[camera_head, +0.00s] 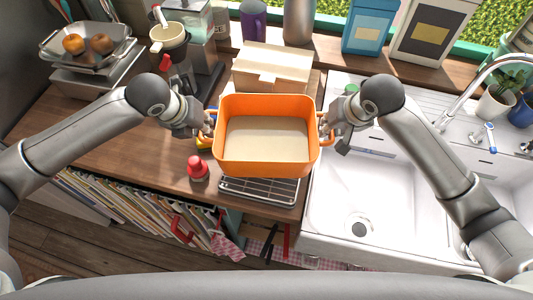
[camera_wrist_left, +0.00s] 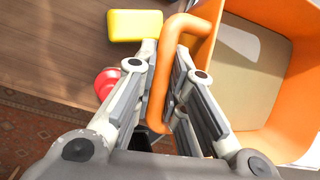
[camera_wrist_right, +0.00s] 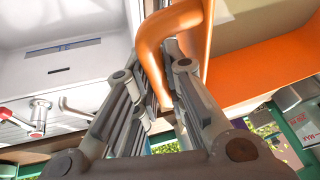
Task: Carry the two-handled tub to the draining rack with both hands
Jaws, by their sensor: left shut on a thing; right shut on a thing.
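The orange two-handled tub (camera_head: 266,165) is held level between my arms in the head view, its pale inside empty. My left gripper (camera_head: 210,124) is shut on its left handle; the left wrist view shows the handle (camera_wrist_left: 183,60) between the fingers. My right gripper (camera_head: 324,127) is shut on its right handle; the right wrist view shows that handle (camera_wrist_right: 160,50) between the fingers. The draining rack (camera_head: 260,192), a wire grid, lies on the wooden counter just below the tub in the picture. The tub hides the rack's far part. I cannot tell the gap between them.
A red-topped thing (camera_head: 198,167) stands left of the rack, with a yellow block (camera_wrist_left: 134,25) near my left gripper. The white sink (camera_head: 345,205) is right of the rack. Books (camera_head: 140,208) fill the shelf below the counter.

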